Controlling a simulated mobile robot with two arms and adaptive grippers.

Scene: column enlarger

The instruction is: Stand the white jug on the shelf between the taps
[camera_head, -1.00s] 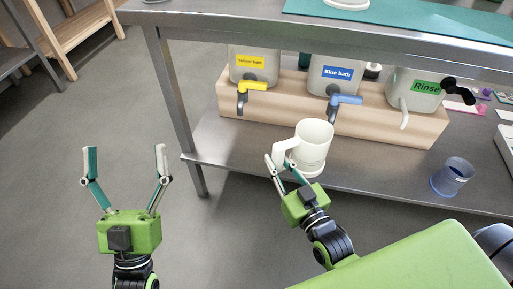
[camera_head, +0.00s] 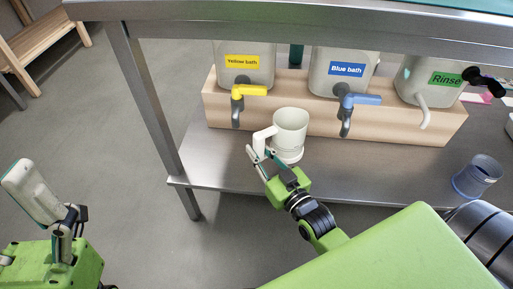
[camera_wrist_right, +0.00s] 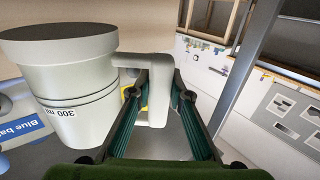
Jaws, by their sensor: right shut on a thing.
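The white jug (camera_head: 290,130) is upright in the head view, in front of the wooden block, between the yellow tap (camera_head: 248,91) and the blue tap (camera_head: 360,99). My right gripper (camera_head: 258,158) is shut on its handle, on the jug's left side. In the right wrist view the jug (camera_wrist_right: 75,85) shows a "300 ml" mark, with the handle between the fingers (camera_wrist_right: 150,110). The jug is over the grey shelf (camera_head: 370,172); I cannot tell whether its base touches. My left gripper (camera_head: 52,215) is at the lower left, partly cut off, its opening unclear.
The wooden block (camera_head: 312,119) carries the Yellow bath (camera_head: 245,62), Blue bath (camera_head: 343,70) and Rinse (camera_head: 440,80) containers. A blue cup (camera_head: 477,177) stands on the shelf at right. A table leg (camera_head: 150,105) rises at left. The tabletop edge (camera_head: 300,22) overhangs.

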